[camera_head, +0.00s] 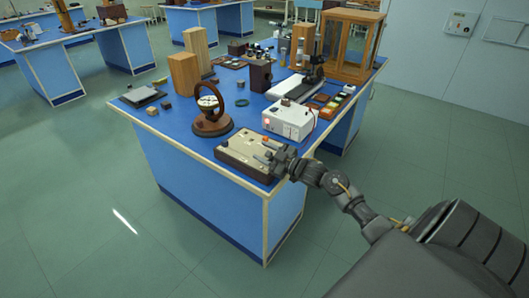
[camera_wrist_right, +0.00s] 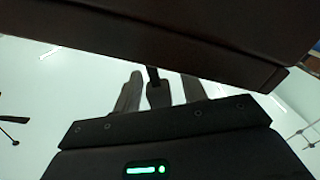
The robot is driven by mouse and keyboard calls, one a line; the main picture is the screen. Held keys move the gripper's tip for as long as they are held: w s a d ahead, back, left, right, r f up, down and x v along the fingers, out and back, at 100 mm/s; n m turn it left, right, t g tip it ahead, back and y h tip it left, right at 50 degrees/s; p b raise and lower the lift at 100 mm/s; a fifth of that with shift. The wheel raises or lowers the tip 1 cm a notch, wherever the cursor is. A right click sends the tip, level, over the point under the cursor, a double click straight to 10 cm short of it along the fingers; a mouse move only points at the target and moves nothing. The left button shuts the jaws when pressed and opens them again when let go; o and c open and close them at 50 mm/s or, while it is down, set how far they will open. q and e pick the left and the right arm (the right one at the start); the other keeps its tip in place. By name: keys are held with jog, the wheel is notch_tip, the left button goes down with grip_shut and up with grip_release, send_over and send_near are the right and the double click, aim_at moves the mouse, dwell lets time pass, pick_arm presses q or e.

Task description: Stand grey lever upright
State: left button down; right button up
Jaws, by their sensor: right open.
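The beige control box (camera_head: 237,156) with dark ends lies at the near edge of the blue bench. A small orange knob (camera_head: 264,139) shows on its top. My right gripper (camera_head: 270,155) is at the right end of this box, low over its top. In the right wrist view my right gripper (camera_wrist_right: 161,88) is open, one finger on each side of a dark grey lever-like piece (camera_wrist_right: 157,93). Whether the fingers touch it I cannot tell. In the head view my gripper hides the grey lever, so its tilt is unclear. My left gripper is not in view.
A white instrument (camera_head: 289,120) stands just behind the box, close to my right gripper. A brown ring stand (camera_head: 212,126) is to its left. Wooden blocks (camera_head: 184,75) and a glass-sided cabinet (camera_head: 351,45) stand farther back. The floor left of the bench is clear.

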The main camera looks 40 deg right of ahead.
grip_shut()
jog(key=m+p, duration=0.1)
jog(key=d+r+m+p, duration=0.1)
jog(key=m+p, duration=0.1)
jog(key=shift+w+d+r+p, duration=0.15)
jog(key=shift+w+d+p, duration=0.1)
jog(key=shift+p, duration=0.1)
jog(key=shift+d+m+p, duration=0.25)
jog(key=shift+m+p, duration=0.1)
jog(key=shift+m, duration=0.45)
jog(key=shift+w+d+f+m, duration=0.15)
jog(key=shift+d+f+m, duration=0.15)
jog(key=shift+m, duration=0.2)
grip_release()
